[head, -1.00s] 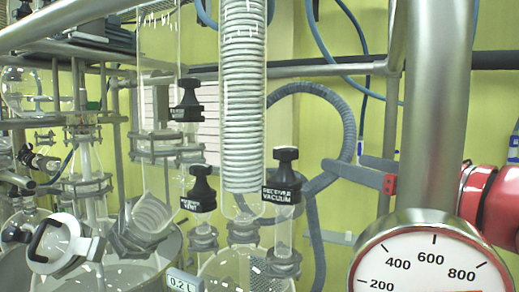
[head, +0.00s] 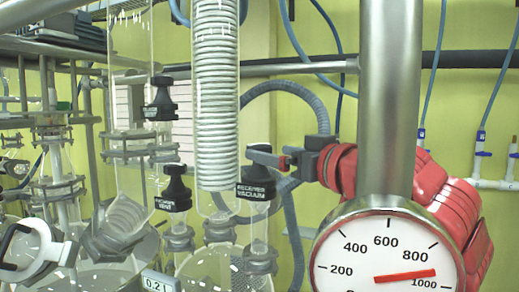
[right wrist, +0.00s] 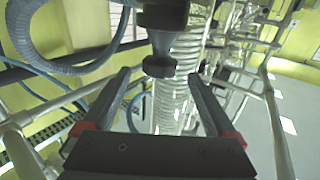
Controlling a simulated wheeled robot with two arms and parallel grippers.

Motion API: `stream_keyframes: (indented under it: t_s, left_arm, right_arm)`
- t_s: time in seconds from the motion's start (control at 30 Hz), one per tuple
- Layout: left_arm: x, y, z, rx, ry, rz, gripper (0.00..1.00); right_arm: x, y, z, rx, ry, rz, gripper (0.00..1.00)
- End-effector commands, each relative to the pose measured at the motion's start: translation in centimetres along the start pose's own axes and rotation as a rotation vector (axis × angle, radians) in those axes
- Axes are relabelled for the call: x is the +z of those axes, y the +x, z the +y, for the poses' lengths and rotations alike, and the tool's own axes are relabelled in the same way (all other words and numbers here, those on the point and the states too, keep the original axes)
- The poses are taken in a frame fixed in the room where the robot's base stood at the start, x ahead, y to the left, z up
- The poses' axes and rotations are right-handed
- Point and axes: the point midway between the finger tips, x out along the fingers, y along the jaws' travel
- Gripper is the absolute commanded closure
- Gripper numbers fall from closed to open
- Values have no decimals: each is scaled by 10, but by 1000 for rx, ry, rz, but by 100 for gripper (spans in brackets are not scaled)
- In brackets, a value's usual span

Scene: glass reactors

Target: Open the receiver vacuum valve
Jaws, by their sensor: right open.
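The receiver vacuum valve (head: 256,190) is a black knob on a glass neck, with a black plate reading RECEIVER VACUUM. It stands just right of the coiled glass condenser in the head view. My right gripper (head: 264,156) reaches in from the right at the height of the knob, and its dark fingers partly cover the knob top. In the right wrist view the right gripper (right wrist: 159,74) is open, and a black knob (right wrist: 159,66) lies between its fingertips with room on both sides. I cannot tell how deep the knob sits between them. My left gripper is not in view.
The receiver vent valve (head: 174,188) and another black knob (head: 160,100) stand left of the coiled condenser (head: 216,95). A steel post (head: 390,100) and a round gauge (head: 385,245) are in the right foreground. A grey hose (head: 300,92) loops behind the valve.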

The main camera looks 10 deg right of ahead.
Motion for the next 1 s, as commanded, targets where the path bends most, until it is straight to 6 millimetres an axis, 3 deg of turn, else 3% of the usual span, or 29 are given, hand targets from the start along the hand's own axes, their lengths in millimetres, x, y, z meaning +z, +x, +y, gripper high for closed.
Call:
stream_keyframes:
  t_s: [0.3,0.7,1.0]
  left_arm:
    - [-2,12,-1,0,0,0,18]
    - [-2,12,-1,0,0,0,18]
    - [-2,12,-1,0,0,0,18]
  right_arm:
    - [-1,45,0,-1,2,-1,8]
    - [0,53,1,2,0,1,8]
    - [0,53,1,2,0,1,60]
